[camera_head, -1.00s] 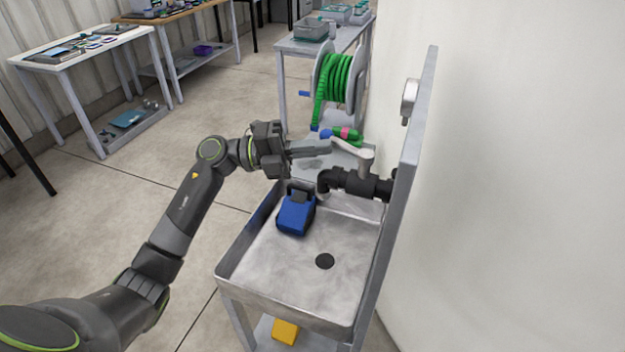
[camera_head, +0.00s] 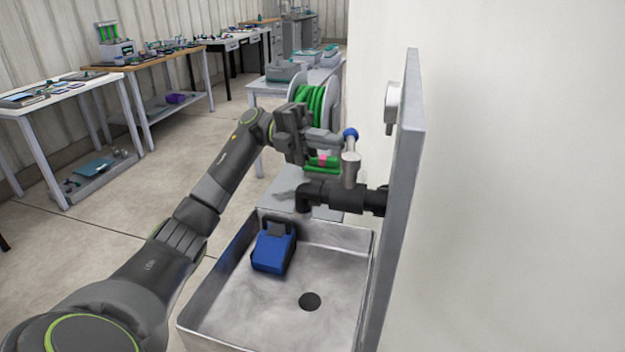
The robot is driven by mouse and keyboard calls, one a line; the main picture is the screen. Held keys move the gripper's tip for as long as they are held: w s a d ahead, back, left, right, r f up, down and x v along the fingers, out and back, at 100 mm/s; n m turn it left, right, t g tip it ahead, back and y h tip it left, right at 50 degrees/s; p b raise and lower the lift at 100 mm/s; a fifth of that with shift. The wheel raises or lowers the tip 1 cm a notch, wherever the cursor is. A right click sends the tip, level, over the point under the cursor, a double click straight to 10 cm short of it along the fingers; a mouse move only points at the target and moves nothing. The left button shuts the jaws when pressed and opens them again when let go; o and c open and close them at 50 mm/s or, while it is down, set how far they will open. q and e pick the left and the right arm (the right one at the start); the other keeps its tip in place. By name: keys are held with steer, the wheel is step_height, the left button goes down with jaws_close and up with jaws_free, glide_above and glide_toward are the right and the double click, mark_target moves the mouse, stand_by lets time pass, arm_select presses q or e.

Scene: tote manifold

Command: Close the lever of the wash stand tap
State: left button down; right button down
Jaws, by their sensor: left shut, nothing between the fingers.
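The wash stand tap has a black body (camera_head: 345,197) coming from the grey panel, with a spout bent down over the sink. Its pale grey lever (camera_head: 350,148) sits on a short post (camera_head: 350,173) and ends in a blue ball (camera_head: 350,134). The lever points away from me, roughly along the wall. My left gripper (camera_head: 337,140) is shut and empty, its fingertips at the left side of the lever near the ball. I cannot tell whether they touch. My right gripper is out of view.
A metal sink (camera_head: 215,288) below the tap holds a blue container (camera_head: 273,250). The upright grey panel (camera_head: 405,180) stands close on the right. A reel of green hose (camera_head: 311,98) is behind my gripper. Work tables stand at the back left, with open floor before them.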

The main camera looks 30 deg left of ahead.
arm_select(q)
steer(key=shift+w+d+r+b, duration=0.1)
steer(key=shift+w+d+b, duration=0.4)
steer(key=shift+w+d, duration=0.1)
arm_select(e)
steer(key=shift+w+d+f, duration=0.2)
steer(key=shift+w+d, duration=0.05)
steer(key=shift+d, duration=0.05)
arm_select(q)
steer(key=shift+a, duration=0.1)
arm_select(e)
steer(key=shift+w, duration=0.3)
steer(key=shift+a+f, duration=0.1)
